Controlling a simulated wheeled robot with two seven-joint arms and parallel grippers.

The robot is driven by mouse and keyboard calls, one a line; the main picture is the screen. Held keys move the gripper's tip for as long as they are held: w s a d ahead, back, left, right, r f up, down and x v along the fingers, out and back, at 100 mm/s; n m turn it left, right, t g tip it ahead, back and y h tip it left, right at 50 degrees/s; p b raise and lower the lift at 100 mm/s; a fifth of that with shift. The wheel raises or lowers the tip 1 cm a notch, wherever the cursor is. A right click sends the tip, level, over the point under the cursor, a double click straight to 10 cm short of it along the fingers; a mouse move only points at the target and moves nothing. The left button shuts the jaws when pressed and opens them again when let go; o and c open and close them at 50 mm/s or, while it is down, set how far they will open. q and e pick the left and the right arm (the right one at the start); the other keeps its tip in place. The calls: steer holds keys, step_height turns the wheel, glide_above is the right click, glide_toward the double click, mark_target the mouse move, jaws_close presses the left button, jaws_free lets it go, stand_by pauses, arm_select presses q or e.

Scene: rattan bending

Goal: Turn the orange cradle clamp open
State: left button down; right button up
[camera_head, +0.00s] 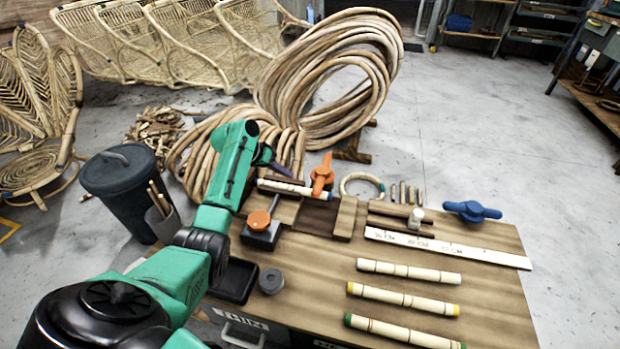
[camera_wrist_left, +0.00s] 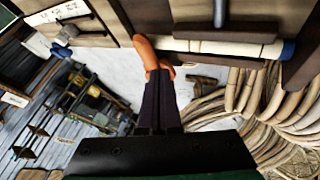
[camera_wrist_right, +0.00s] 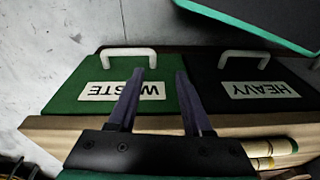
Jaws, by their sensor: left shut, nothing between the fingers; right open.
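The orange cradle clamp (camera_head: 322,173) stands at the far edge of the workbench, over a pale rattan pole (camera_head: 295,189) with a blue band near its end. My left gripper (camera_head: 287,172) is shut and empty, just left of the clamp. In the left wrist view the clamp's orange handle (camera_wrist_left: 147,52) is right at the shut fingertips (camera_wrist_left: 160,76); I cannot tell whether they touch. The pole (camera_wrist_left: 195,46) runs right from there. My right gripper (camera_wrist_right: 160,73) is open and empty, in front of bench drawers; it is not visible in the head view.
A blue winged clamp (camera_head: 472,211) and a ruler (camera_head: 450,248) lie on the bench's right. An orange knob on a black block (camera_head: 262,236) stands nearer. Several banded poles lie in front. A green WASTE drawer (camera_wrist_right: 75,93) and black HEAVY drawer (camera_wrist_right: 215,75) face my right gripper.

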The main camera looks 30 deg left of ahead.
mark_target(322, 177)
arm_select(q)
steer(key=b+x, duration=0.2)
steer(key=x, duration=0.2)
steer(key=shift+d+f, duration=0.2)
steer(key=shift+f, duration=0.15)
arm_select(e)
step_height(322, 177, up, 5)
arm_select(q)
steer(key=b+x, duration=0.2)
steer(key=x, duration=0.1)
steer(key=shift+f, duration=0.15)
steer(key=shift+b+x, duration=0.45)
steer(key=shift+x, duration=0.45)
steer(key=shift+w, duration=0.2)
arm_select(e)
steer(key=w+a+f+t+y, duration=0.2)
steer(key=w+a+f+t, duration=0.1)
steer(key=a, duration=0.3)
steer(key=shift+n, duration=0.4)
steer(key=shift+s+d, duration=0.1)
